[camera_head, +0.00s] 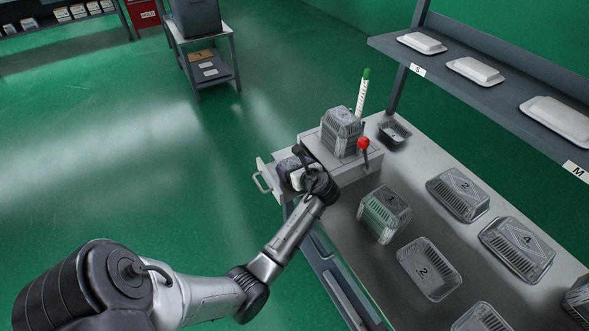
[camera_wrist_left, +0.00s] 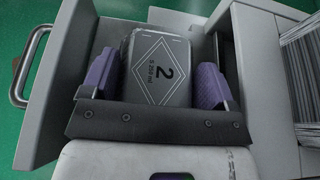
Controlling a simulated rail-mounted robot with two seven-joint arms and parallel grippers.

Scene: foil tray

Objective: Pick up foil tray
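A foil tray (camera_wrist_left: 160,68) marked 2 sits in a pulled-out drawer at the machine's left side. My left gripper (camera_head: 299,172) reaches into the drawer. In the left wrist view my left gripper's purple fingers (camera_wrist_left: 156,85) stand wide apart, one on each side of the tray; contact cannot be made out. In the head view my wrist and fingers largely hide this tray. Other clear-sided or foil trays stand on the bench: one marked 2 (camera_head: 430,268), one marked 4 (camera_head: 518,249), another 2 (camera_head: 458,194), and a green-filled stack (camera_head: 384,214). My right gripper is not in view.
The drawer (camera_wrist_left: 38,135) has a bar handle (camera_wrist_left: 25,68) and walls close around the fingers. A tray stack (camera_head: 341,132) stands on the machine (camera_head: 352,169), beside a red-knobbed lever (camera_head: 364,145). A shelf (camera_head: 485,88) with white trays hangs at the right. Open floor lies left.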

